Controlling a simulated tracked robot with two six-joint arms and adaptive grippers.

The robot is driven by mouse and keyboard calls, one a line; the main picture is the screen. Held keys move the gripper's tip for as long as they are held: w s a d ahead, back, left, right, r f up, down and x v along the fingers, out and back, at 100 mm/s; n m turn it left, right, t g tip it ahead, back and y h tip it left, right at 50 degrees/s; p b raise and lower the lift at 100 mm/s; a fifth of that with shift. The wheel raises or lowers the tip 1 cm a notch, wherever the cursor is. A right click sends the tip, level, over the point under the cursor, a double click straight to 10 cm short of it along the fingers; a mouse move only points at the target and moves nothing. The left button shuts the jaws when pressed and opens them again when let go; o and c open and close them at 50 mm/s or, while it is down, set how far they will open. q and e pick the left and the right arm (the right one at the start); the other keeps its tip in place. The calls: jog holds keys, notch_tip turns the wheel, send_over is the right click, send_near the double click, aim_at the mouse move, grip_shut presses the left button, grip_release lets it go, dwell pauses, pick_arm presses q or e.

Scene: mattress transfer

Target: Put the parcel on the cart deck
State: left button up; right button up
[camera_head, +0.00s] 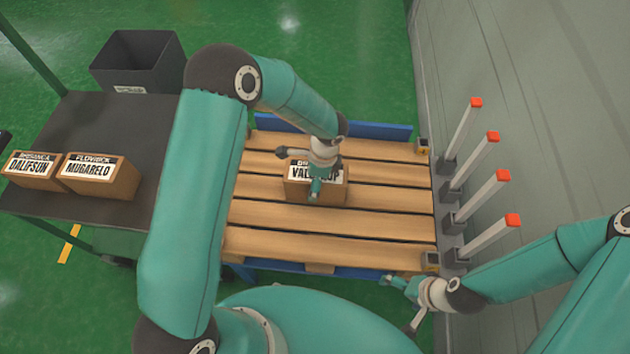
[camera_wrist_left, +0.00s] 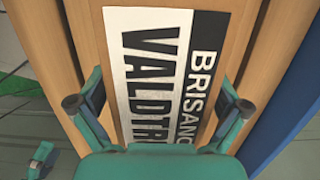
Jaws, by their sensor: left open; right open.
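A brown cardboard parcel (camera_head: 329,193) with a black-and-white label sits on the slatted wooden deck (camera_head: 392,201) with blue edges. My left gripper (camera_head: 299,171) is over this parcel and hides part of its label. In the left wrist view, the parcel's label (camera_wrist_left: 158,62) reads BRISANC and VALDTRO, cut off at the bottom. The left gripper's open fingers (camera_wrist_left: 159,106) are on either side of the parcel there; I cannot tell whether they touch it. My right gripper (camera_head: 402,304) is open and empty beyond the deck's near right corner.
Two more labelled parcels, DALIFSON (camera_head: 32,170) and MUGARELO (camera_head: 99,176), sit on a dark tabletop (camera_head: 75,116) at the left. A dark open bin (camera_head: 140,62) stands at its back. Several red-tipped posts (camera_head: 480,147) line the right side by a grey wall.

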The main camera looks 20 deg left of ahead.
pick_arm(q)
jog(key=c, duration=1.7)
jog(key=shift+r, duration=0.15)
